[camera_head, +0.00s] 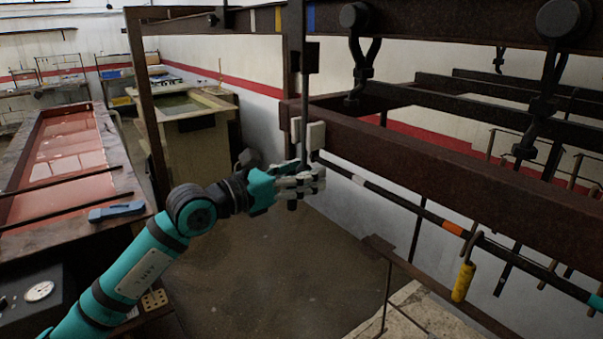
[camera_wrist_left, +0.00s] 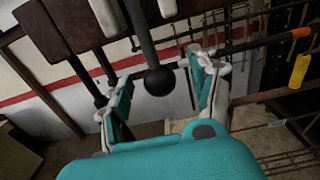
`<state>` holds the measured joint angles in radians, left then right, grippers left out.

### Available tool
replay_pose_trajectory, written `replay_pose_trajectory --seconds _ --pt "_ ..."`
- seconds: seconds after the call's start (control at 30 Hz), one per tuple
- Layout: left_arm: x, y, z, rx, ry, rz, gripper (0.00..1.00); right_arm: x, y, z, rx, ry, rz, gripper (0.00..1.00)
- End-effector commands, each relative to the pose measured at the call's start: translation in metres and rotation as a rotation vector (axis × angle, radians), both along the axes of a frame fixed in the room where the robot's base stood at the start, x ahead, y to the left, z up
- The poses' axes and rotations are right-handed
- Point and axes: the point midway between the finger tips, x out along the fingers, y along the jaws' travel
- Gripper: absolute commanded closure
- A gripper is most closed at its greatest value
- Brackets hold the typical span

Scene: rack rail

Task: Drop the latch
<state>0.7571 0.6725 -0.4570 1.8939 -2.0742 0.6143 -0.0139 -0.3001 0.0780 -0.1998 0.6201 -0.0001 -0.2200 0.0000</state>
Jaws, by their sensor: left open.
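In the left wrist view the rod (camera_wrist_left: 142,35) ends in a black ball knob (camera_wrist_left: 160,81). My left gripper (camera_head: 302,182) is at the rod's lower part. Its teal and white fingers (camera_wrist_left: 160,95) are spread, with the knob between them in the picture; I see no clear contact. My right gripper is not in view.
The brown rack beam (camera_head: 450,180) runs right, with dark hooks above it. A thin rail with an orange band (camera_head: 452,228) and a hanging yellow handle (camera_head: 463,281) lies below. A tank of reddish liquid (camera_head: 65,150) stands left. The floor (camera_head: 270,280) below is clear.

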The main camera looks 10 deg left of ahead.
Motion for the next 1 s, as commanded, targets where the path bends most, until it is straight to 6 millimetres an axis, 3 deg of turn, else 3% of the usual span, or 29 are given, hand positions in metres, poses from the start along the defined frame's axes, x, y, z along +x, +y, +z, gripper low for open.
replay_pose_trajectory --seconds 0.23,0.73,1.0 --pt "-0.004 0.004 -0.001 0.0 -0.001 0.001 0.38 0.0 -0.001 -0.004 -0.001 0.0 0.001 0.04" --pt "-0.048 0.042 -0.003 0.002 -0.001 0.002 0.38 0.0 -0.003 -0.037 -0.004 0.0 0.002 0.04" --pt "-0.054 0.046 0.001 -0.001 -0.001 0.0 0.38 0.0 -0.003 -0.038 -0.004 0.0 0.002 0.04"
